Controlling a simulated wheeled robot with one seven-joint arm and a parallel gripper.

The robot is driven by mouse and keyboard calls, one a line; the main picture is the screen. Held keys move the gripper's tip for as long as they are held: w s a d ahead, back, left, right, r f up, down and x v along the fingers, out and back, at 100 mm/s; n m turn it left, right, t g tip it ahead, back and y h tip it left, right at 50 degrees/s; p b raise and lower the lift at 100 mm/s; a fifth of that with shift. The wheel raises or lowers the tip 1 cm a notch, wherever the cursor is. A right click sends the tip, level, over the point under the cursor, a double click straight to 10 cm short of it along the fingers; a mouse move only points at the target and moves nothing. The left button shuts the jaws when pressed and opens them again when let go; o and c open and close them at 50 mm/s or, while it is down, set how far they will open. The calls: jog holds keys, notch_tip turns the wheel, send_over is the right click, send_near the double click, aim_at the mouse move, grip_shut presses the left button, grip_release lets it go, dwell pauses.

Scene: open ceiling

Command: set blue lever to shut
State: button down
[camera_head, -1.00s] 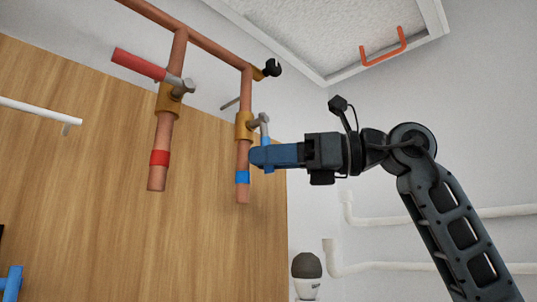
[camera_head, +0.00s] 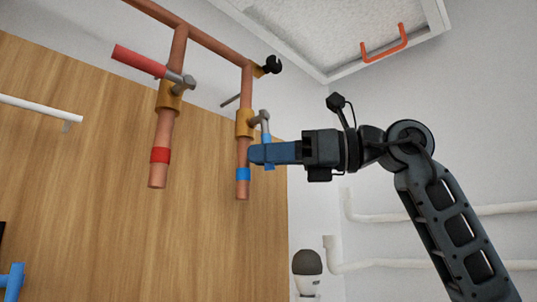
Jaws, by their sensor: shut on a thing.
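My gripper (camera_head: 256,154) comes in from the right, shut on the lever's lower part. Its blue fingers hide some of the handle, and their tips reach close to the pipe.
A black knob (camera_head: 271,66) is above the blue lever. White pipes (camera_head: 440,216) run along the right wall. A white rod (camera_head: 41,108) is at the left.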

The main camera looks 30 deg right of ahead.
jog(key=shift+d, duration=0.1)
jog(key=w+d+r+n+h+p, duration=0.1)
jog(key=d+r+n+h+p, duration=0.2)
jog(key=r+n+h, duration=0.3)
jog(key=shift+w+d+r+n+g+h+p, duration=0.3)
jog(key=shift+d+n+h, duration=0.55)
jog(key=shift+n+h, duration=1)
jog(key=shift+f+n, duration=0.1)
jog(key=shift+n, duration=0.15)
jog(key=c, duration=1.1)
grip_release()
jog(key=v, duration=0.7)
jog(key=shift+s+r+b, duration=0.25)
jog(key=shift+r+b, duration=0.05)
jog(key=shift+b, duration=0.05)
